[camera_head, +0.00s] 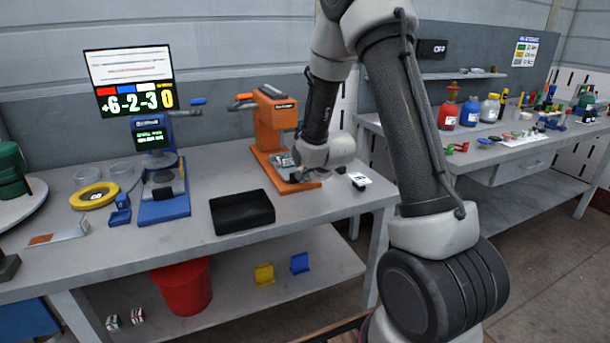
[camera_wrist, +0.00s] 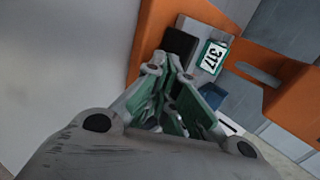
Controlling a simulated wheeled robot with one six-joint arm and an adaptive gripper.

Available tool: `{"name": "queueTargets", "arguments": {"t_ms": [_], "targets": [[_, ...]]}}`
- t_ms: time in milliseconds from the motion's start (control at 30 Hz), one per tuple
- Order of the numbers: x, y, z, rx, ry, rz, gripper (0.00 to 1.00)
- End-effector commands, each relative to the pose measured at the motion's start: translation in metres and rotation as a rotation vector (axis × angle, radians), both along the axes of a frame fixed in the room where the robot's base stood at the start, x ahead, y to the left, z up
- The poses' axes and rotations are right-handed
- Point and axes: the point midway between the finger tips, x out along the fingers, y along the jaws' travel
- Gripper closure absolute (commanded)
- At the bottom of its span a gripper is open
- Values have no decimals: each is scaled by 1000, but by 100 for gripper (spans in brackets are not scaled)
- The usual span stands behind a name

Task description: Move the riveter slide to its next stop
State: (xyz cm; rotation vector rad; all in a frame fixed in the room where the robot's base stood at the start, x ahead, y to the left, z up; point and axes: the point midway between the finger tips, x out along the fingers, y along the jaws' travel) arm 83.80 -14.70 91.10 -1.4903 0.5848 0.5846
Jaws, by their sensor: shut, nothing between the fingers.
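The riveter (camera_head: 270,122) is an orange machine with an orange lever, standing on the bench at centre. Its orange base reaches toward the front, and a small grey slide (camera_head: 283,160) lies on it, partly covered by my wrist.
A black tray (camera_head: 242,212) stands left of the riveter. A blue device (camera_head: 163,188) with a screen and a yellow ring (camera_head: 94,196) are farther left. A small white tag (camera_head: 358,179) lies near the bench's right edge. The bench front between tray and riveter is clear.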

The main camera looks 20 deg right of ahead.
Motion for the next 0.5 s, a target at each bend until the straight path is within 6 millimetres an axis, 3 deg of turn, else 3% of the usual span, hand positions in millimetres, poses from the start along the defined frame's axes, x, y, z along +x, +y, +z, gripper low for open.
{"name": "queueTargets", "arguments": {"t_ms": [400, 500], "targets": [[-1, -1, 0, 0, 0, 0, 100], [8, -1, 0, 0, -1, 0, 100]]}}
